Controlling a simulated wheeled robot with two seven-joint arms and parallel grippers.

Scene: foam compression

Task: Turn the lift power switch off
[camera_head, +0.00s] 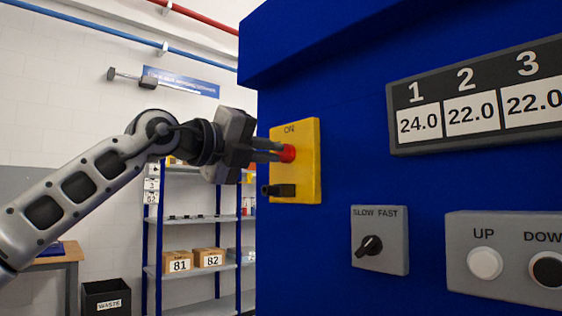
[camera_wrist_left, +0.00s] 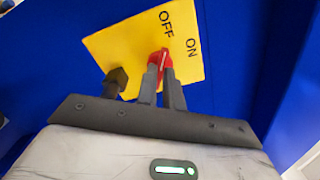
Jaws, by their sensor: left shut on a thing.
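The yellow switch plate (camera_head: 308,165) is on the front of the blue cabinet, with a red knob (camera_head: 288,153) near its upper part and the word ON above it. My left gripper (camera_head: 279,151) reaches in from the left, shut on the red knob. In the left wrist view the fingers (camera_wrist_left: 161,76) sit on both sides of the red knob (camera_wrist_left: 163,58). The plate (camera_wrist_left: 118,45) there shows OFF and ON; the knob's pale mark points up near OFF. The fingers hide part of the knob. My right gripper is not in view.
A black part (camera_head: 280,190) sticks out of the plate below the knob. Right of it are a SLOW/FAST dial (camera_head: 370,245), an UP/DOWN button panel (camera_head: 485,262) and a number display (camera_head: 460,108). Blue shelves (camera_head: 200,271) with boxes stand behind my left arm.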

